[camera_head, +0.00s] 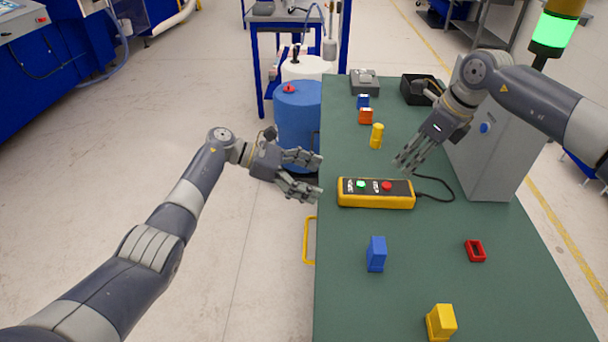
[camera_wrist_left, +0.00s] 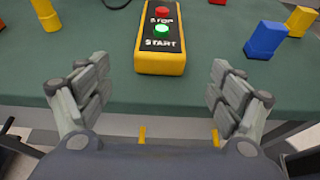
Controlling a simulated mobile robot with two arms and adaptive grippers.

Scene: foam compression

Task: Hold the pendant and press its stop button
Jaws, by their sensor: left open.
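The pendant (camera_head: 375,201) is a yellow box with a black top, lying flat on the green table. It has a lit green start button (camera_head: 361,184) at its left end and a red stop button (camera_head: 387,186) to the right of it. In the left wrist view the pendant (camera_wrist_left: 160,62) lies ahead, between the fingers, with the stop button (camera_wrist_left: 162,12) at its far end. My left gripper (camera_head: 313,175) is open and empty at the table's left edge, apart from the pendant. My right gripper (camera_head: 405,165) is above the table just behind the pendant; its fingers look spread and empty.
A grey control box (camera_head: 490,155) stands at the right, with a cable running to the pendant. A blue block (camera_head: 376,254), a yellow block (camera_head: 441,322) and a red hollow block (camera_head: 475,251) are in front.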

